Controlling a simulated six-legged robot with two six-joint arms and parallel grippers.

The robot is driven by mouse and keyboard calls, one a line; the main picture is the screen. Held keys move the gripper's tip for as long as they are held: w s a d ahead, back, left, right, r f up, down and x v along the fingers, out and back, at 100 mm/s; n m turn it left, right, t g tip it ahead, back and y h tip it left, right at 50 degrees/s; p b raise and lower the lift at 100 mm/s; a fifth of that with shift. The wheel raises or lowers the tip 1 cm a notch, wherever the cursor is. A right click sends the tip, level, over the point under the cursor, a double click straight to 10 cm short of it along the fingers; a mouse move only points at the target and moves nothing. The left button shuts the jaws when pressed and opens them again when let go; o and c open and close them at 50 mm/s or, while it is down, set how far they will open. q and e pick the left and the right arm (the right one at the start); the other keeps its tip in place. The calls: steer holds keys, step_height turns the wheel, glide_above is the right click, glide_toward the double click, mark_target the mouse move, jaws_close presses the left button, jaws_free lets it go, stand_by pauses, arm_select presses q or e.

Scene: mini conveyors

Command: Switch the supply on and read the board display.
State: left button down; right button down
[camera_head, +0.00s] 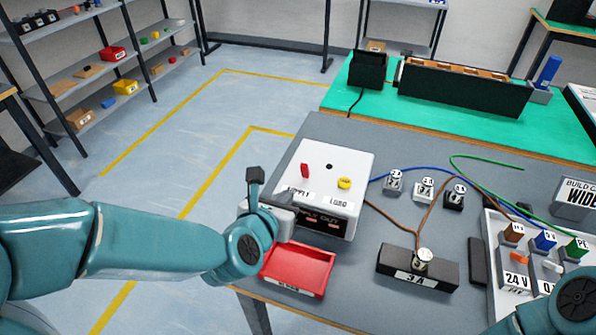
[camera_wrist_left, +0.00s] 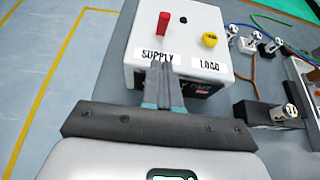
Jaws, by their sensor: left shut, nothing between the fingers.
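The white supply box (camera_head: 352,166) stands on the grey table, with a red switch lever (camera_head: 305,171) above the SUPPLY label and a yellow knob (camera_head: 344,183) above the LOAD label. Its dark front panel (camera_head: 322,219) is partly hidden by my left arm. In the left wrist view the red lever (camera_wrist_left: 164,22) stands up just beyond the fingertips. My left gripper (camera_wrist_left: 164,66) is shut and empty, its tips over the SUPPLY label and apart from the lever. No readable display value shows. A teal part of my right arm shows at the lower right; its gripper is out of frame.
A red tray (camera_head: 298,270) lies in front of the box. A black 3 A block (camera_head: 417,267) and several small terminals with blue, brown and green wires lie to the right. A white board (camera_head: 497,262) with 24 V terminals is at the right edge.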

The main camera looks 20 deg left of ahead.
mark_target(303, 170)
arm_select(q)
steer(key=w, duration=0.2)
steer(key=w+p, duration=0.1)
steer(key=w, duration=0.2)
steer(key=w+p, duration=0.1)
steer(key=w, duration=0.2)
steer(key=shift+f, duration=0.4)
steer(key=shift+d, duration=0.1)
steer(key=shift+w+f, duration=0.1)
steer(key=shift+w+r+b, duration=0.1)
steer(key=shift+r+b, duration=0.1)
steer(key=shift+b, duration=0.2)
